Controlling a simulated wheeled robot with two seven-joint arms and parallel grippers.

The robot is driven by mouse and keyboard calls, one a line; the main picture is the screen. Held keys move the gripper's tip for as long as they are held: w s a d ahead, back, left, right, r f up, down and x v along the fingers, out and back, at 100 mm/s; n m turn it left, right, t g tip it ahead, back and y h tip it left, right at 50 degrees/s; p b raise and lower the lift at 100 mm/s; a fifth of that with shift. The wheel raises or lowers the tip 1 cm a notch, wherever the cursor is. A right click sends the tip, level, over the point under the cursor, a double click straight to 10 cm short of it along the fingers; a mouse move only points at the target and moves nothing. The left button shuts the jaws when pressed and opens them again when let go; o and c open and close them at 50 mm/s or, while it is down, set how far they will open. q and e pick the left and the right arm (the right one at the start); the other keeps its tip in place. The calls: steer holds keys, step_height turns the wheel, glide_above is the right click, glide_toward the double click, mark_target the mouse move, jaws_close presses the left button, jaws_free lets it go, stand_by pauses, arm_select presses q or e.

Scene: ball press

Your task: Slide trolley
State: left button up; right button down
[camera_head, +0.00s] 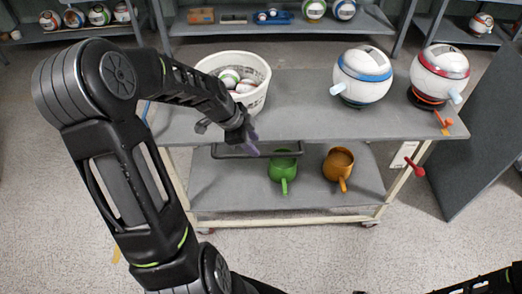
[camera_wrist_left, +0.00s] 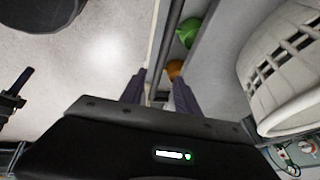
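The trolley (camera_head: 300,118) has a grey top, a grey lower shelf and a pale frame on castors. Its dark handle bar (camera_head: 275,154) runs along the near side, below the top's edge. My left gripper (camera_head: 249,139) is at the left part of this bar, pointing down. In the left wrist view, the fingers of my left gripper (camera_wrist_left: 160,88) stand apart, with the dark bar (camera_wrist_left: 170,42) running between them. Contact with the bar cannot be made out. Part of my right arm shows at the bottom right of the head view; its fingers cannot be made out.
On the trolley stand a white basket (camera_head: 258,68) of balls and two round machines, one blue-banded (camera_head: 362,88), one red-banded (camera_head: 437,85). A green cup (camera_head: 282,168) and an orange cup (camera_head: 338,164) sit below. A dark panel (camera_head: 478,140) stands right. Floor in front is clear.

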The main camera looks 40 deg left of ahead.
mark_target(262, 154)
arm_select(q)
steer(key=x, duration=0.6)
steer(key=shift+w+f+p, duration=0.1)
steer(key=shift+p, duration=0.25)
steer(key=shift+c, duration=0.2)
jaws_close()
stand_by(0.9)
